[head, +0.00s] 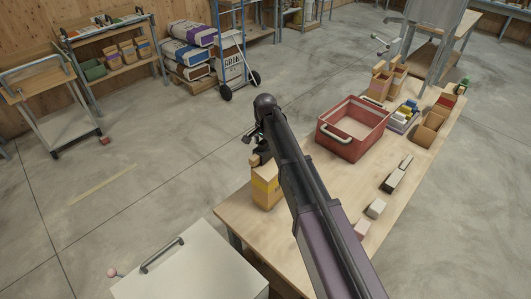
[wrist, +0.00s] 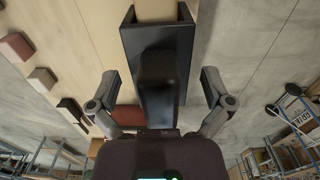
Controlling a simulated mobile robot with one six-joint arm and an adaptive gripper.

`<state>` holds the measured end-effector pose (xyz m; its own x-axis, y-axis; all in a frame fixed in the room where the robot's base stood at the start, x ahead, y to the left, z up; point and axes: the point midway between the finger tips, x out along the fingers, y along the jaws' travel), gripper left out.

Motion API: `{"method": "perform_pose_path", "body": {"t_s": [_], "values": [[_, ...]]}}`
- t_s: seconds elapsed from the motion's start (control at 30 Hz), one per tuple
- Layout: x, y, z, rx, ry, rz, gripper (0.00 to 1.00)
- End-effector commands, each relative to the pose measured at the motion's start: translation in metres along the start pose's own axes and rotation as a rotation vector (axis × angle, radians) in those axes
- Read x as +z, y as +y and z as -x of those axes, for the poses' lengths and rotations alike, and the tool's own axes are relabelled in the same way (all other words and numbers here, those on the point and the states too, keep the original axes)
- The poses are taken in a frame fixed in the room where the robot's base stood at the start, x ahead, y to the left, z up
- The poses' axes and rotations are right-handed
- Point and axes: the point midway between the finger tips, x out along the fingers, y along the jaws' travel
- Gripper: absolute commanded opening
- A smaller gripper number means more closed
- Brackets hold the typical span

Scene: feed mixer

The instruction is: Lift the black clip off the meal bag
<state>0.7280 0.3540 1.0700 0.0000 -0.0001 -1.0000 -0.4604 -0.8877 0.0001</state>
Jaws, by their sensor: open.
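The meal bag (head: 267,188), yellow with a tan upper part, stands at the near left corner of the wooden table. The black clip (wrist: 160,72) fills the middle of the wrist view, with a tan strip of the bag (wrist: 156,9) showing at its far end. In the head view the clip is small and dark, and hard to tell from my gripper (head: 254,138), which is above the bag. In the wrist view my gripper (wrist: 158,76) is open, one finger on each side of the clip, with gaps visible on both sides. My arm hides part of the table.
A red crate (head: 340,144) with a pale handle stands on the table (head: 290,240), right of my arm. Small blocks (head: 377,208) lie along the right side. A white cabinet (head: 190,270) with a handle stands at the front left. The floor left of the table is mostly clear.

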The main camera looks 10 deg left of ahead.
Motion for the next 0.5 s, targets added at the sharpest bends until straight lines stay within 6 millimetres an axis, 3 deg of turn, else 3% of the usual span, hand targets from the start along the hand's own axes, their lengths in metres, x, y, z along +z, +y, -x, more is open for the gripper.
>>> {"method": "perform_pose_path", "body": {"t_s": [0.13, 0.5], "values": [[0.0001, -0.0001, -0.0088, 0.000, 0.000, 0.000, 1.00], [0.0002, -0.0002, -0.0089, 0.000, 0.000, 0.000, 1.00]]}}
